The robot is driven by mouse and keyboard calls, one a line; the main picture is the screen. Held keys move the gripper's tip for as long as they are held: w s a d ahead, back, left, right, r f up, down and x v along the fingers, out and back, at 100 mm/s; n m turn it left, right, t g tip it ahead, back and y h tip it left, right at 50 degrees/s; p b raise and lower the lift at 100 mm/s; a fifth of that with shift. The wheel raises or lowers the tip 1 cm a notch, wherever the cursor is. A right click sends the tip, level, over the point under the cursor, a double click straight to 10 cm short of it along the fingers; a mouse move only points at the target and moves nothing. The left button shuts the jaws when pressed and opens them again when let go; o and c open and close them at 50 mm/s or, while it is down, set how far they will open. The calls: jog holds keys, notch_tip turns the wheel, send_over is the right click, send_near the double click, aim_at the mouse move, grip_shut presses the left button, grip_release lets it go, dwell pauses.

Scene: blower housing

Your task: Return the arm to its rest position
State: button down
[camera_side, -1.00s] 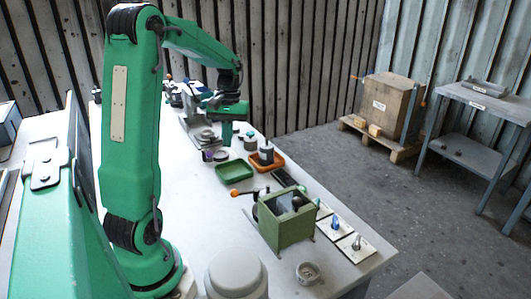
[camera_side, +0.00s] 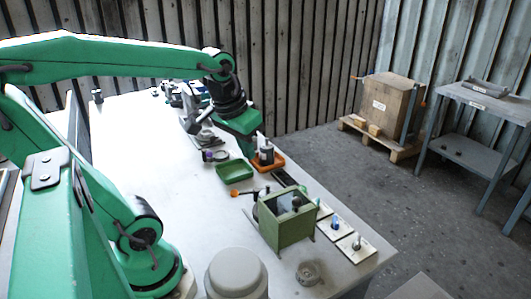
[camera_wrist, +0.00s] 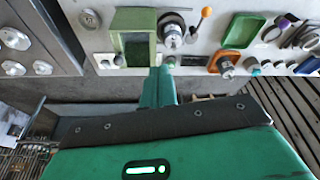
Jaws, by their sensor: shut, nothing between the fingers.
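My arm reaches in from the left in the side view, its forearm nearly level over the workbench (camera_side: 150,130). My gripper (camera_side: 248,152) hangs over the bench's far edge, behind the green tray and close to the orange tray in the picture. Its fingertips are partly lost against the dark wall and the things behind. In the wrist view my gripper (camera_wrist: 158,84) shows as shut green fingers with nothing held. The fingers appear in front of the bench edge, below the green blower housing (camera_wrist: 134,47). The housing (camera_side: 285,228) stands upright at the bench's near end.
A green tray (camera_side: 235,171) and an orange tray (camera_side: 276,163) with a bottle lie mid-bench. White plates (camera_side: 349,248) with small parts line the right edge. A round grey part (camera_side: 310,273) sits near the front. The bench's left middle is clear.

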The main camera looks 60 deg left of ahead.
jog(key=s+d+m+t, duration=0.2)
jog(key=s+d+m, duration=0.1)
jog(key=d, duration=0.2)
jog(key=shift+s+h, duration=0.3)
jog(key=shift+s, duration=0.1)
